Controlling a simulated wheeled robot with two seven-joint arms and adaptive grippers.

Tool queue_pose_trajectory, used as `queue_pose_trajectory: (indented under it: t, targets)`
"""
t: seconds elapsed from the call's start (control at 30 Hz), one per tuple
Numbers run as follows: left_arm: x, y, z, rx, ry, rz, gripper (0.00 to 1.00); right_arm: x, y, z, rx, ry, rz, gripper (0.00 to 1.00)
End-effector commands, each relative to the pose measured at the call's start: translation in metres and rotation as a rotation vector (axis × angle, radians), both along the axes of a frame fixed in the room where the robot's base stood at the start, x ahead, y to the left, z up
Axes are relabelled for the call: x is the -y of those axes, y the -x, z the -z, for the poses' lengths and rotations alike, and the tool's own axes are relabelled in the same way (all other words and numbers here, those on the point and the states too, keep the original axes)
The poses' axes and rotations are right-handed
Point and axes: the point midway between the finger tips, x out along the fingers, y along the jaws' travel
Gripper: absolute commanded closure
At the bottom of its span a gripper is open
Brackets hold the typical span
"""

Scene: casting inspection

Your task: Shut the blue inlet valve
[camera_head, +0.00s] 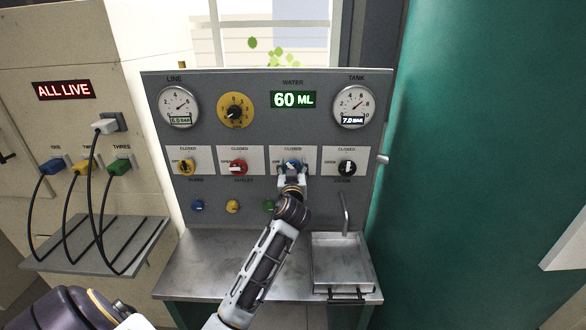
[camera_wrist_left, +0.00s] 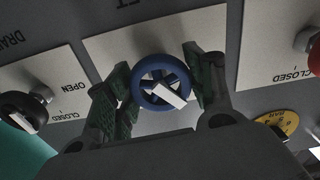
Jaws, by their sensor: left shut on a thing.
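The blue inlet valve (camera_head: 292,164) is a round knob on a white plate, third from the left in the valve row of the grey panel. In the left wrist view the blue valve (camera_wrist_left: 162,84) shows as a ring with spokes and a white pointer bar lying diagonally. My left gripper (camera_head: 291,176) is at this valve, its fingers (camera_wrist_left: 158,88) on either side of the blue rim. It is shut on the valve. In the head view the gripper partly hides the knob and its plate. My right gripper is not in view.
Beside it are a red valve (camera_head: 239,168), a yellow valve (camera_head: 186,167) and a black valve (camera_head: 347,168). The water display (camera_head: 293,99) reads 60 ML. A metal tray (camera_head: 342,284) with a tap sits at the lower right. The counter's left part is clear.

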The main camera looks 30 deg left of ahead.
Motion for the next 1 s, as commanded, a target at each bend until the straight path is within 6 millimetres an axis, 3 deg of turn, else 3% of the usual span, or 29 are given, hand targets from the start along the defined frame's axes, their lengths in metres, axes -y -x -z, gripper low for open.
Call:
queue_pose_trajectory:
  t: [0.6, 1.0]
  targets:
    - [0.0, 0.0, 0.001, -0.254, -0.404, 0.001, 0.7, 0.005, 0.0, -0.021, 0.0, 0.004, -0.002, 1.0]
    - [0.0, 0.0, 0.002, -0.348, -0.557, 0.0, 0.7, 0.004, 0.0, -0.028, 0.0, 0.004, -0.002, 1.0]
